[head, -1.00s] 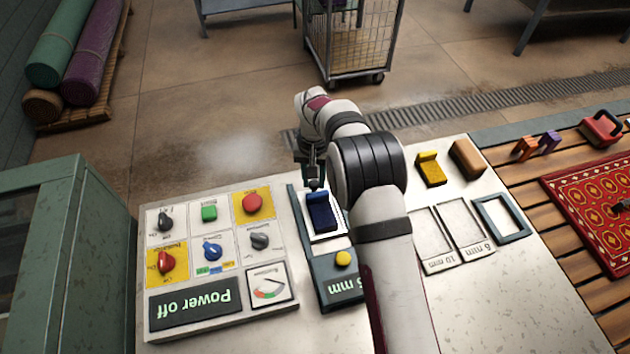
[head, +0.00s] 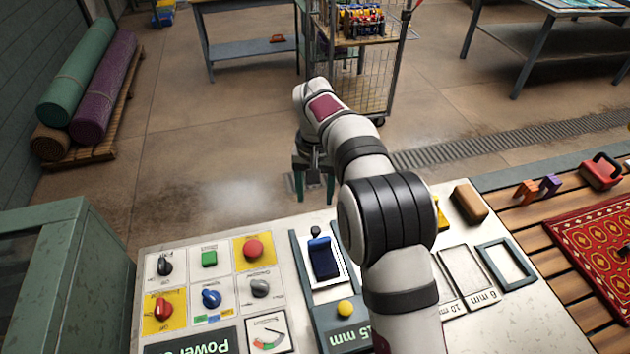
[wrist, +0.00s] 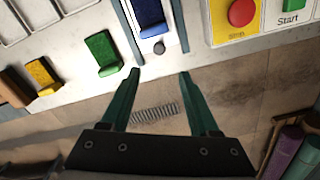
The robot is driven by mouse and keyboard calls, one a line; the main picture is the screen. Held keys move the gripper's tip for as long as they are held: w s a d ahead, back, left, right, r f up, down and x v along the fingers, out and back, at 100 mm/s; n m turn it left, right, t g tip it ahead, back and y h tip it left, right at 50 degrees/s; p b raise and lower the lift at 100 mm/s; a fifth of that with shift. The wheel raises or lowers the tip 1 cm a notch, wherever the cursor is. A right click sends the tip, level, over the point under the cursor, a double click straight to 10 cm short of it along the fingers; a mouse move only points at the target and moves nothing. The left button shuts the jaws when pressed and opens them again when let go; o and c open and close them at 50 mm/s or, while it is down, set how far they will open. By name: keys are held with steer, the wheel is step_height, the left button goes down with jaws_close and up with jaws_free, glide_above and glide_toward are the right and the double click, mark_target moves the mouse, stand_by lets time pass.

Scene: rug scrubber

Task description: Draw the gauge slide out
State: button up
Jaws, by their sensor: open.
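The gauge slide (head: 337,288) is a white plate in a dark frame, with a blue L-shaped block (head: 322,258) on it and a small dark knob (head: 316,231) at its far end. The block (wrist: 150,14) and knob (wrist: 159,47) also show at the top of the wrist view. My gripper (head: 314,198) is open and empty, past the far edge of the panel. In the wrist view my gripper's green fingers (wrist: 160,73) are spread, with the knob beyond the tips and roughly between them. Nothing visibly touches the fingers.
A control board with a red button (head: 254,248) lies left of the slide. A yellow button (head: 345,308) sits at its near end. Green (wrist: 101,52) and yellow (wrist: 40,76) blocks stand alongside. Open floor (head: 230,200) lies beyond the panel.

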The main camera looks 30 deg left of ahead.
step_height(320, 180, up, 4)
steer(key=shift+r, duration=0.1)
stand_by(0.4)
steer(key=s+d+r+m, duration=0.2)
steer(key=s+d+r, duration=0.15)
steer(key=d, duration=0.65)
steer(key=s+d+r+m, duration=0.3)
steer(key=d+r, duration=0.2)
steer(key=d, duration=0.5)
steer(key=s+d+f+m+y, duration=0.1)
steer(key=s+d+f+m, duration=0.1)
steer(key=s+d, duration=0.3)
steer(key=s+d+f+m, duration=0.3)
steer(key=s+d, duration=0.3)
steer(key=s, duration=0.8)
steer(key=shift+s+d+f+y, duration=0.15)
steer(key=shift+s+f+y, duration=0.15)
steer(key=shift+y, duration=0.1)
